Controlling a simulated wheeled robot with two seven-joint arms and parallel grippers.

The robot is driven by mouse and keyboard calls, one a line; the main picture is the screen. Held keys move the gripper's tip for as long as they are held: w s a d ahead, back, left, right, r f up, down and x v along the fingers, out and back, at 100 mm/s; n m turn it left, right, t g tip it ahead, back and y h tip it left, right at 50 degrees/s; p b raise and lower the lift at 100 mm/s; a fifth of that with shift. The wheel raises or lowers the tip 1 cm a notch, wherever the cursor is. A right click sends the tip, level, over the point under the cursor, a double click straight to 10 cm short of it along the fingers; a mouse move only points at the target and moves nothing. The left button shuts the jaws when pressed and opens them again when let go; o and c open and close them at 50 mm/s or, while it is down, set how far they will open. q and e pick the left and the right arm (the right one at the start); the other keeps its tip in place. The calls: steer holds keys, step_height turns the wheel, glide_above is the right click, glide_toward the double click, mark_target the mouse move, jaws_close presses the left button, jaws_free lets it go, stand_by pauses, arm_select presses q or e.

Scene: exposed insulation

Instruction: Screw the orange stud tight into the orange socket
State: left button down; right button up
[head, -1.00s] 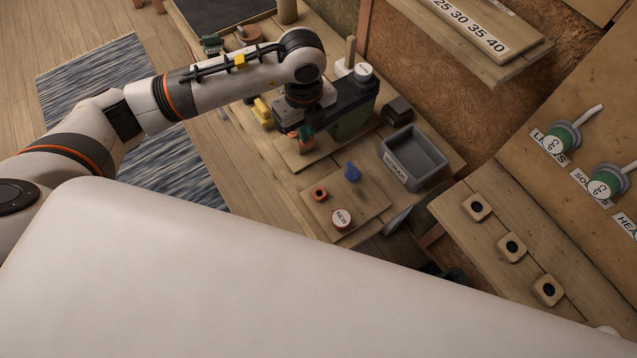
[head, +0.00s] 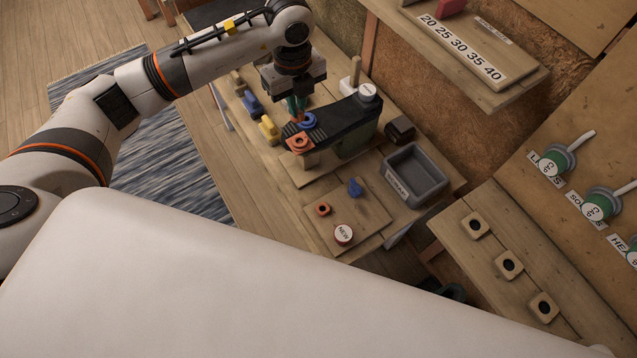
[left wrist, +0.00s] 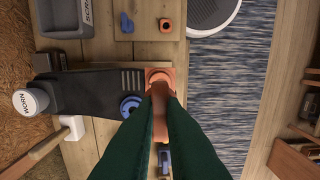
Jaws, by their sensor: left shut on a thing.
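The orange socket (head: 300,143) is a square orange piece with a hole, at the front end of a dark fixture (head: 345,117) on the workbench. It also shows in the left wrist view (left wrist: 160,73), just beyond my fingertips. A blue round socket (head: 308,121) sits beside it. My left gripper (head: 298,112) points down above that end of the fixture. Its green fingers are shut on the orange stud (left wrist: 159,112), seen between them in the left wrist view. The stud overlaps the socket there; in the head view the fingertips appear apart from it. My right gripper is not in view.
A grey SCRAP bin (head: 414,175) stands right of the fixture. A small board (head: 360,222) holds an orange ring (head: 323,209), a blue piece (head: 355,187) and a NEW jar (head: 343,234). Yellow (head: 268,130) and blue (head: 251,103) pieces lie left of the fixture. A shelf (head: 470,55) overhangs behind.

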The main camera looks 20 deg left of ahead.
mark_target(298, 122)
arm_select(q)
steer(key=shift+f, duration=0.15)
steer(key=shift+f+b, duration=2.2)
steer(key=shift+f, duration=0.55)
steer(key=shift+f+b, duration=1.1)
steer(key=shift+f, duration=0.2)
steer(key=c, duration=1.4)
jaws_free()
steer(key=shift+r, duration=0.1)
steer(key=shift+c, duration=0.2)
steer(key=shift+r, duration=0.1)
step_height(298, 122, up, 12)
steer(key=shift+f+b, duration=0.1)
steer(key=shift+b, duration=0.45)
